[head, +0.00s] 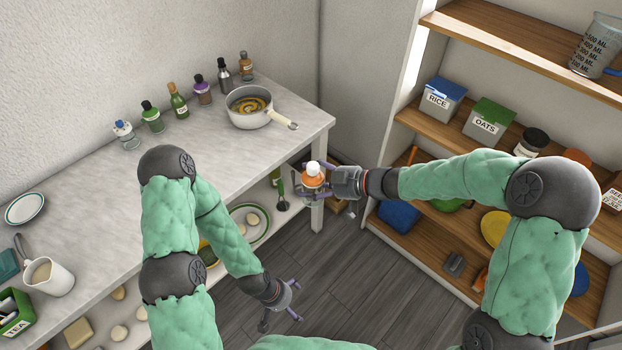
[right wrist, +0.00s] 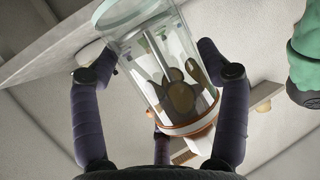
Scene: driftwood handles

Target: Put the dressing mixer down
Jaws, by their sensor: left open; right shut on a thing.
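The dressing mixer (head: 313,176) has a white cap and an orange collar in the head view. In the right wrist view it is a clear cylinder (right wrist: 160,65) with an orange ring and a pale end, with dark shapes seen through its wall. My right gripper (head: 308,185) is shut on it, with fingers on both sides. It is held near the front right corner of the marble counter (head: 215,155), and appears just off its edge. My left gripper (head: 281,310) is open and empty, low in front of the counter.
A saucepan (head: 249,108) with its handle towards the corner stands at the counter's far right. Several bottles (head: 178,102) line the wall. A white jug (head: 48,277) and a plate (head: 25,208) are at the left. The counter's middle is clear. A wooden shelf unit (head: 440,222) stands right.

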